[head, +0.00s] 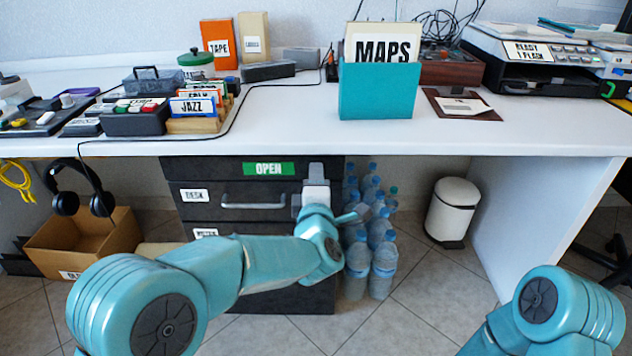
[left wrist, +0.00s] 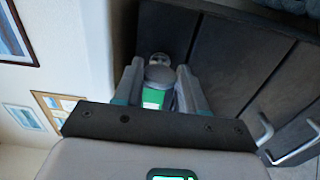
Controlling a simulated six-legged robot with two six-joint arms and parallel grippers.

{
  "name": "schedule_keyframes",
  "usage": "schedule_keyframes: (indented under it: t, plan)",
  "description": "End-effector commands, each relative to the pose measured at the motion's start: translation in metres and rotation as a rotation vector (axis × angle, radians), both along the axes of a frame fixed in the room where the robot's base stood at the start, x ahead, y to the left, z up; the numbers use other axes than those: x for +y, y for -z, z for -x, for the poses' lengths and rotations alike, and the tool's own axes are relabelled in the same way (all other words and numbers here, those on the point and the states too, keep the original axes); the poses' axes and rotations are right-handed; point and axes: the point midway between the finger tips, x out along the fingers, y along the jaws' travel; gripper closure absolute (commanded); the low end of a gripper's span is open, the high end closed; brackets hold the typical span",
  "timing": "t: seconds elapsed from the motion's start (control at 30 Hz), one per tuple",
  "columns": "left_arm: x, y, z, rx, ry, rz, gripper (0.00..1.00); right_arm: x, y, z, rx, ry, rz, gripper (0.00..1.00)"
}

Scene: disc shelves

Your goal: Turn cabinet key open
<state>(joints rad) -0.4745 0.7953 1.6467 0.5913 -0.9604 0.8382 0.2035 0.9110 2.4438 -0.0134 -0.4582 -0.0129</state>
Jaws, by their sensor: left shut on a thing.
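The dark cabinet (head: 210,170) stands under the desk, with a green OPEN sign (head: 268,168) at the top of its front. My left gripper (head: 315,178) is at the cabinet's upper right corner, and its body hides the key in the head view. In the left wrist view my left gripper (left wrist: 160,88) is shut on the key (left wrist: 160,73), whose round grey head sits between the fingers, close to the cabinet front. A small round metal part, seemingly the lock (left wrist: 160,58), shows just beyond it. A green patch shows between the fingers. My right gripper is out of view.
A drawer handle (head: 253,201) sticks out left of my left gripper. Several water bottles (head: 384,260) stand on the floor just right of the cabinet, close to my arm. A white bin (head: 453,207) is farther right. The desk (head: 290,125) overhangs above.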

Motion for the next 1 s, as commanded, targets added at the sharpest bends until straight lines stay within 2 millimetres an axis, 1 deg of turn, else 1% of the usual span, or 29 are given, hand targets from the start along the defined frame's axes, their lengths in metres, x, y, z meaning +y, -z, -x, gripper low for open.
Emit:
schedule_keyframes:
  t: [0.2, 0.57, 0.6, 0.67, 1.0]
  plan:
    - [0.0005, -0.0004, -0.0002, -0.001, -0.001, 0.03, 0.9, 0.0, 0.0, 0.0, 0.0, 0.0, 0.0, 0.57]
    - [0.0005, -0.0004, -0.0002, -0.001, -0.001, 0.033, 0.9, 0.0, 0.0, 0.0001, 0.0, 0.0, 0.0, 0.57]
    - [0.0005, -0.0004, -0.0002, -0.001, -0.001, 0.033, 0.53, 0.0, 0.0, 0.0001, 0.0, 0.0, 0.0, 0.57]
    - [0.0005, -0.0004, -0.0002, -0.001, -0.001, 0.033, 0.34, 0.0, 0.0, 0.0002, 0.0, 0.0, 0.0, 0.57]
    - [0.0, -0.0005, 0.0024, 0.0, 0.0, 0.031, 0.34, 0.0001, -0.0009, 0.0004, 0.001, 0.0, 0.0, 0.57]
